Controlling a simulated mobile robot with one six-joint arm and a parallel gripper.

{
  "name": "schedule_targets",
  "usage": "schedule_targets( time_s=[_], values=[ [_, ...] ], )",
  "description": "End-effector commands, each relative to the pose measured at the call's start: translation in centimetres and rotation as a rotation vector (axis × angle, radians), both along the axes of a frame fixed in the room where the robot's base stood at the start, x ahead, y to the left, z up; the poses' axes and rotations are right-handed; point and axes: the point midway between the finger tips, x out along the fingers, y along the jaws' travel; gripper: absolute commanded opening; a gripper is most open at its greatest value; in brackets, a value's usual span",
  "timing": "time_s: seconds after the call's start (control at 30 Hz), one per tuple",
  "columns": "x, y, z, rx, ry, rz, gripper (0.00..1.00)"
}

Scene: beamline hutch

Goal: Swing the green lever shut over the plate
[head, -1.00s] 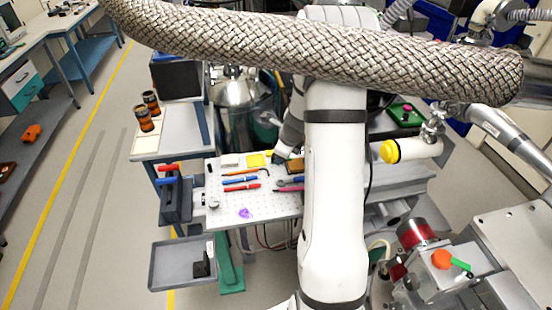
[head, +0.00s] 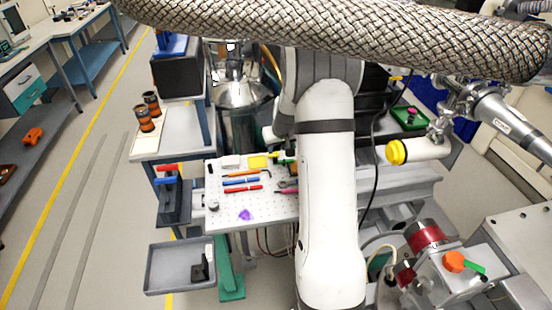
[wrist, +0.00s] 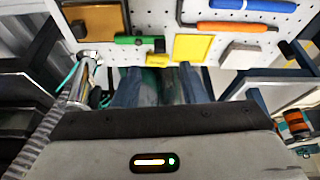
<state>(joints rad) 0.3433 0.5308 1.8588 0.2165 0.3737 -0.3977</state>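The green lever (wrist: 130,40) shows in the wrist view. It lies along the pegboard's edge, between a brown plate (wrist: 97,20) with a yellowish border and a yellow square. Its green bar points away from the brown plate, with a dark end on the yellow square's side. I see no contact with the lever.
The white pegboard (head: 225,214) holds pens, a yellow square (wrist: 193,47) and a pale block (wrist: 240,55). A metal post (wrist: 82,75) stands left in the wrist view. A yellow-capped cylinder (head: 420,150) and a valve with an orange knob (head: 454,262) stand right of my arm.

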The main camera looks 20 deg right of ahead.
Motion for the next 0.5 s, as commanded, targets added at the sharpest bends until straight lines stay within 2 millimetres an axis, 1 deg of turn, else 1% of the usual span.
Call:
schedule_targets(
  time_s=[0.07, 0.4, 0.5],
  values=[
    [0.2, 0.0, -0.7, 0.001, 0.003, 0.002, 0.38],
    [2.1, -0.3, -5.2, 0.002, 0.004, -0.001, 0.38],
    [2.5, -0.4, -6.1, 0.002, 0.002, -0.002, 0.38]
  ],
)
